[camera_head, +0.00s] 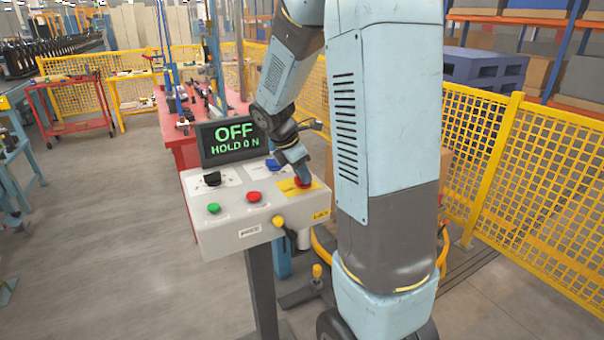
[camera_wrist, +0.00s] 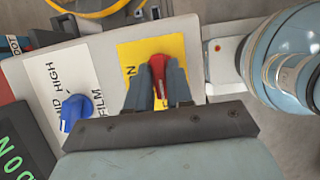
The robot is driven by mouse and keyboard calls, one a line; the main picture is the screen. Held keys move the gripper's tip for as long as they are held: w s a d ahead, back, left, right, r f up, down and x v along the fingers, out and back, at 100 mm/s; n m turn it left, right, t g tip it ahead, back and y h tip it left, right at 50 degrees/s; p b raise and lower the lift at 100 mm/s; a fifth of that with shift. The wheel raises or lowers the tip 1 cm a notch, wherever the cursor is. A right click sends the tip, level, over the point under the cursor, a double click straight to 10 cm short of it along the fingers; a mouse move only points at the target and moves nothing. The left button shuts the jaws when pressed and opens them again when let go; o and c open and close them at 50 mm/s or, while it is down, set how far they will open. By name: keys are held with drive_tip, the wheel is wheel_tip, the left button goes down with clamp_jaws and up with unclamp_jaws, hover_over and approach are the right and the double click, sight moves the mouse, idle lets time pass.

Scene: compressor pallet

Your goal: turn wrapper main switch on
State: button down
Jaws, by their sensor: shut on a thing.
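The red rotary switch (camera_head: 302,183) sits on a yellow plate at the right end of the grey control box (camera_head: 222,236). In the wrist view the red switch (camera_wrist: 156,63) shows between my fingers, on the yellow plate (camera_wrist: 131,52) whose lettering is mostly covered. My gripper (camera_head: 297,168) reaches down over it from above; in the wrist view its fingers (camera_wrist: 157,80) are shut on the handle, one on each side. The lower part of the handle is partly hidden. The display (camera_head: 233,141) behind the box reads "OFF" and "HOLD 0 N" in green.
The box also carries a black knob (camera_head: 212,179), a blue knob (camera_head: 273,165), a green button (camera_head: 213,208) and a red button (camera_head: 254,197). A yellow knob (camera_head: 278,222) juts from its front. Yellow mesh fencing (camera_head: 541,170) stands to the right. Open floor lies to the left.

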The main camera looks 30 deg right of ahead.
drive_tip(key=shift+m, duration=0.4)
drive_tip(key=m+g, duration=0.1)
drive_tip(key=m, duration=0.2)
drive_tip(key=shift+w+m+g, duration=0.2)
drive_tip(key=shift+m+g, duration=0.2)
drive_tip(key=m+g+y, duration=0.1)
drive_tip(key=m, duration=0.3)
drive_tip(key=shift+w+d, duration=0.1)
drive_tip(key=m+y, duration=0.1)
drive_tip(key=m, duration=0.1)
drive_tip(key=m+g, duration=0.1)
drive_tip(key=m, duration=0.2)
drive_tip(key=shift+d+y, duration=0.1)
drive_tip(key=shift+y, duration=0.3)
drive_tip(key=m+y, duration=0.1)
drive_tip(key=m, duration=0.3)
drive_tip(key=shift+d+g, duration=0.1)
drive_tip(key=shift+g, duration=0.2)
drive_tip(key=shift+m+y, duration=0.3)
drive_tip(key=c, duration=1.1)
unclamp_jaws()
